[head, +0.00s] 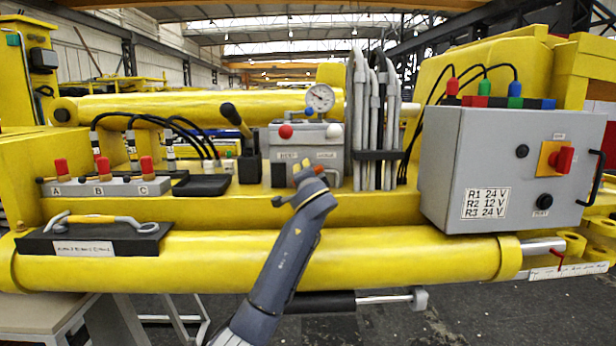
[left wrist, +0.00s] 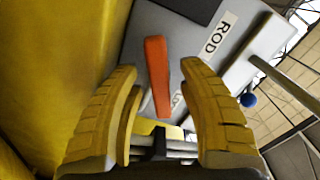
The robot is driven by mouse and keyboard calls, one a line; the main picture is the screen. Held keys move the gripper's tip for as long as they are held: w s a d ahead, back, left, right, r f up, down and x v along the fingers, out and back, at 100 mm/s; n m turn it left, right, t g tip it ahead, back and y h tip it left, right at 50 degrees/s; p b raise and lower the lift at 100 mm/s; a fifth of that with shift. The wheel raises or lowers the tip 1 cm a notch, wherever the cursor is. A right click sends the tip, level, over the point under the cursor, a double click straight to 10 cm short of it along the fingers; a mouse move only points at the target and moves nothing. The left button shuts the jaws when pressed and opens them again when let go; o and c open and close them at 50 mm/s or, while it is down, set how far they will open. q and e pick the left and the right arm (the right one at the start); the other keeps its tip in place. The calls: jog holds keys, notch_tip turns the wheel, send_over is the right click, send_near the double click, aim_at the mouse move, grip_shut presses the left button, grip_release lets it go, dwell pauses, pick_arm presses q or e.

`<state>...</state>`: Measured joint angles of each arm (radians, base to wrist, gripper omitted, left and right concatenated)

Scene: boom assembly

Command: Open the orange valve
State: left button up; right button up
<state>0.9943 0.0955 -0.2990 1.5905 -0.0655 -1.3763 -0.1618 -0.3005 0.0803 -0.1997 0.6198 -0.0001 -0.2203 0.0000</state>
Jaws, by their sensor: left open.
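The orange valve handle (left wrist: 157,76) is a flat orange lever on a grey panel face marked "ROD" in the left wrist view. My left gripper (left wrist: 161,88) is open, its two yellow ridged fingers on either side of the lever with gaps to both. In the head view my left gripper (head: 305,176) is at the lower front of the grey gauge box (head: 308,138), and it mostly hides the valve there. I cannot tell how deep the lever sits between the fingers. My right gripper is not in view.
A pressure gauge (head: 320,98) and a red knob (head: 286,131) are on the gauge box. Grey hoses (head: 375,125) stand just right of it, and a black joystick (head: 235,120) is left. A grey control box (head: 495,165) is further right. The yellow cylinder (head: 400,260) runs below.

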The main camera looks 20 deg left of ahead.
pick_arm(q)
jog(key=shift+o, duration=0.3)
grip_shut()
jog(key=shift+n, duration=0.3)
jog(key=n, duration=0.2)
jog(key=shift+n, duration=0.3)
jog(key=n, duration=0.3)
jog(key=shift+n, duration=0.3)
jog(key=n, duration=0.5)
jog(key=shift+r, duration=0.1)
jog(key=shift+n, duration=0.4)
jog(key=shift+c, duration=0.3)
grip_release()
